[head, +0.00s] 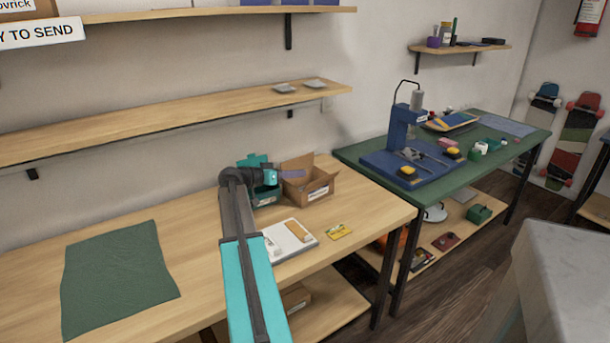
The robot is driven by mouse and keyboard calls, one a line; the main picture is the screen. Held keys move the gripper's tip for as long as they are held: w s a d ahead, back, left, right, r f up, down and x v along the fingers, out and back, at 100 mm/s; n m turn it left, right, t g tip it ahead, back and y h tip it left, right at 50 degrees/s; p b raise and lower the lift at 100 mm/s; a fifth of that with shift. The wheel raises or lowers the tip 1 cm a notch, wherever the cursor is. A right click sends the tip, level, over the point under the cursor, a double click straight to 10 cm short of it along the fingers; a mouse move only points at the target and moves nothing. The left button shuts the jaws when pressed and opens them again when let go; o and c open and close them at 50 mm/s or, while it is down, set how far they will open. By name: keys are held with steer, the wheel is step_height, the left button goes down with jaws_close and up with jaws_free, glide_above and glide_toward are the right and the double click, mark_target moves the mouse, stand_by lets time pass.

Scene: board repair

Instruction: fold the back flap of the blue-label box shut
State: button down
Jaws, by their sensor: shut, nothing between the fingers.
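An open brown cardboard box (295,195) stands at the right back of the wooden bench, with a pale label (318,193) on its front. The label is too small for me to tell whether it has blue on it. Some of the box's flaps stand up, including one at the back (297,162) and one at the right. My gripper (292,174) reaches in from the left, over the box's opening. Its fingers are shut and empty. I cannot tell whether they touch a flap. My gripper hides part of the box's left side and inside.
A dark green bin (266,198) stands just left of the box, partly behind my arm. A green mat (118,275) lies at left. A shelf (180,108) runs above the bench.

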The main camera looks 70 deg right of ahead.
steer(key=w+a, duration=0.4)
stand_by(0.3)
